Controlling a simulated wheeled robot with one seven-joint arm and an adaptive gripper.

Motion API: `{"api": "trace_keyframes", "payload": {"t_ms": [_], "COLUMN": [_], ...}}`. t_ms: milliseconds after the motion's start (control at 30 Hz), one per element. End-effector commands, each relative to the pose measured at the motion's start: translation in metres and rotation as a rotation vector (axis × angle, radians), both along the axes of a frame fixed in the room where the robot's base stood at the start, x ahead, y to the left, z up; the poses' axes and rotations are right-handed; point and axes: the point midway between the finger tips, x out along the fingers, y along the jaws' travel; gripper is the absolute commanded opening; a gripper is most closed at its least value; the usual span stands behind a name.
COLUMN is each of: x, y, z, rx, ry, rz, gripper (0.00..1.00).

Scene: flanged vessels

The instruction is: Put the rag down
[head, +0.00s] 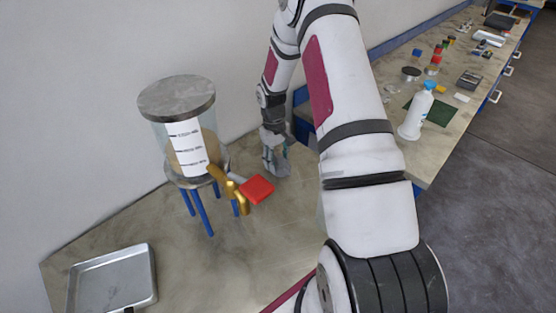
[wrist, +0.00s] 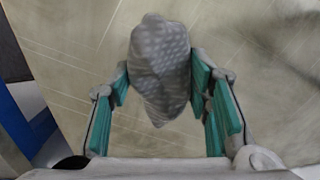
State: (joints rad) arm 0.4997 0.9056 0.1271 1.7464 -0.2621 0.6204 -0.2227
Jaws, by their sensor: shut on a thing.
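The rag (wrist: 160,75) is a grey, patterned, bunched cloth between the green-padded fingers of my gripper (wrist: 162,92) in the wrist view. My gripper is shut on it. In the head view my gripper (head: 275,160) is over the right part of the near worktop (head: 200,250), to the right of the vessel. The rag shows there only as a small greyish patch at the fingers. I cannot tell whether it touches the worktop.
A glass vessel (head: 182,130) with a grey lid stands on blue legs. Its brass valve (head: 232,188) and red handle (head: 258,189) stick out close to my gripper. A metal tray (head: 112,280) lies at lower left. A white bottle (head: 416,112) stands on the right bench.

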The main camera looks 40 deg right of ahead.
Motion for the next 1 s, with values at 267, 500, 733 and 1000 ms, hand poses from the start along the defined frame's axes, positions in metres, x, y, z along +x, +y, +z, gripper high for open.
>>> {"api": "trace_keyframes", "payload": {"t_ms": [267,500,733,1000], "x": [0.000,0.000,0.004,0.011], "y": [0.000,0.000,-0.001,-0.001], "z": [-0.002,-0.002,0.018,0.073], "rx": [0.000,0.000,-0.002,-0.003], "ry": [0.001,0.000,-0.003,-0.004], "rz": [0.000,0.000,0.000,0.000], "gripper": [0.65,0.65,0.65,0.65]}}
